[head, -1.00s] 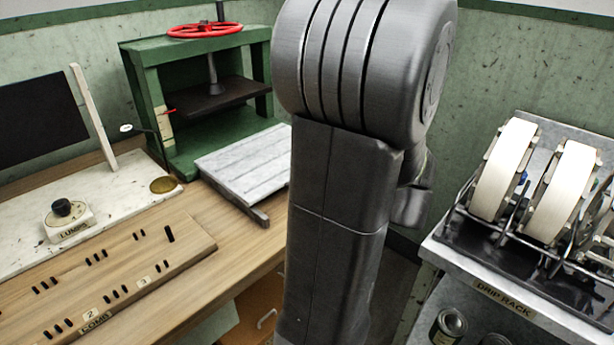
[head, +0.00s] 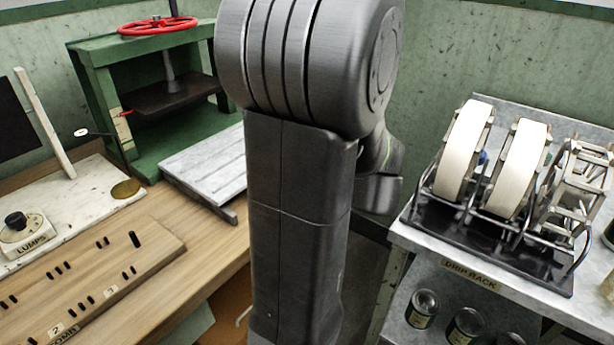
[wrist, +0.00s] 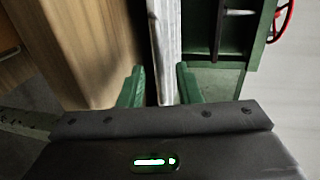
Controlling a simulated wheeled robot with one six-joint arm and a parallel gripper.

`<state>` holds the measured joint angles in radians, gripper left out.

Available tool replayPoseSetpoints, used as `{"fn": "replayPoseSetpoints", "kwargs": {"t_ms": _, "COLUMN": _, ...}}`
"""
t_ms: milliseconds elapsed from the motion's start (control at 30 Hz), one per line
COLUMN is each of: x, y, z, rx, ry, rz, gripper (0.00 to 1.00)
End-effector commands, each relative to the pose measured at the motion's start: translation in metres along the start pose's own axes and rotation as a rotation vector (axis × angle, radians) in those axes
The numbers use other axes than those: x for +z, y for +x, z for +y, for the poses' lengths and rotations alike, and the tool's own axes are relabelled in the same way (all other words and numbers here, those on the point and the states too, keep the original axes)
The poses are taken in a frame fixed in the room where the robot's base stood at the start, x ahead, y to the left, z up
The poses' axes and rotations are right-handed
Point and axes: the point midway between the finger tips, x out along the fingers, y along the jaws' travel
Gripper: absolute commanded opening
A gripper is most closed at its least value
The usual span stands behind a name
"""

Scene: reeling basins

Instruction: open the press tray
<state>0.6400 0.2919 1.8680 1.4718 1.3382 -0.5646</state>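The green press (head: 90,75) with a red handwheel (head: 158,25) stands at the back left in the head view. The press tray (head: 205,165), a pale grooved slab, sticks out from its front over the wooden bench, and my arm covers its right part. In the wrist view the tray (wrist: 165,40) shows as a narrow pale strip seen nearly edge-on. My gripper (wrist: 160,68) has two green fingers, set apart on either side of this strip. Whether they touch it cannot be told. The gripper is hidden behind my arm in the head view.
The wooden bench (head: 185,205) carries a slotted comb board (head: 110,270) and a marble slab with a LUMPS dial (head: 22,228). At right, a drip rack (head: 480,230) holds white reels, with jars (head: 422,308) below. A floor gap lies between bench and rack.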

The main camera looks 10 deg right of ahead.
Motion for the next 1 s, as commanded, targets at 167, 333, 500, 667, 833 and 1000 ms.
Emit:
{"fn": "replayPoseSetpoints", "kwargs": {"t_ms": 167, "x": -0.001, "y": -0.019, "z": 0.000, "rx": 0.000, "ry": 0.001, "rz": 0.005, "gripper": 0.31}}
{"fn": "replayPoseSetpoints", "kwargs": {"t_ms": 333, "x": -0.001, "y": -0.048, "z": -0.001, "rx": 0.000, "ry": 0.000, "rz": 0.007, "gripper": 0.31}}
{"fn": "replayPoseSetpoints", "kwargs": {"t_ms": 500, "x": -0.001, "y": -0.077, "z": -0.001, "rx": 0.000, "ry": 0.000, "rz": 0.006, "gripper": 0.31}}
{"fn": "replayPoseSetpoints", "kwargs": {"t_ms": 667, "x": -0.001, "y": -0.103, "z": 0.000, "rx": 0.000, "ry": 0.001, "rz": 0.005, "gripper": 0.31}}
{"fn": "replayPoseSetpoints", "kwargs": {"t_ms": 833, "x": -0.001, "y": -0.124, "z": 0.000, "rx": 0.001, "ry": 0.000, "rz": 0.004, "gripper": 0.31}}
{"fn": "replayPoseSetpoints", "kwargs": {"t_ms": 1000, "x": 0.000, "y": -0.134, "z": 0.000, "rx": 0.000, "ry": 0.000, "rz": 0.002, "gripper": 0.31}}
